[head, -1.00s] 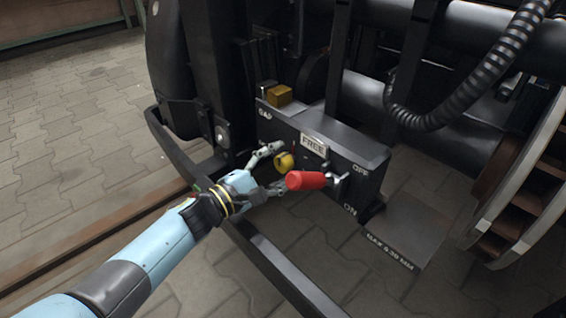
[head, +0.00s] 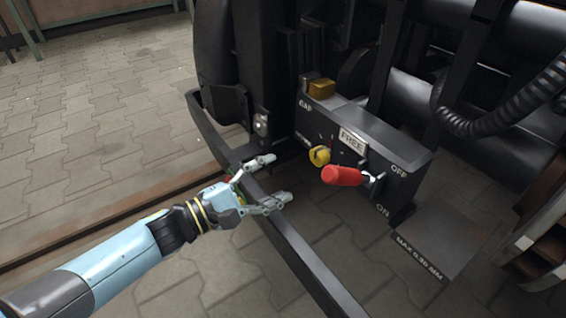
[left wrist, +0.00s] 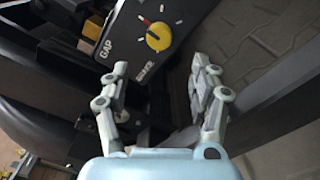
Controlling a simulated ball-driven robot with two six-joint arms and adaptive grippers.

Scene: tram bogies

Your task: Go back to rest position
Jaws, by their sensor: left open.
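My left gripper (head: 277,180) is open and empty in the head view, over the dark frame bar and to the left of the control box (head: 385,140). It is apart from the yellow knob (head: 319,156) and the red handle (head: 343,176) on the box's front. In the left wrist view my left gripper's two fingers (left wrist: 160,95) stand apart with nothing between them. The yellow knob (left wrist: 159,36) is beyond them, beside the word GAP. My right gripper is in neither view.
The black frame bar (head: 290,250) runs under my left gripper. A dark bogie column (head: 262,70) stands behind it. A brown rail (head: 100,212) crosses the floor. The paved floor (head: 110,120) at left is open.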

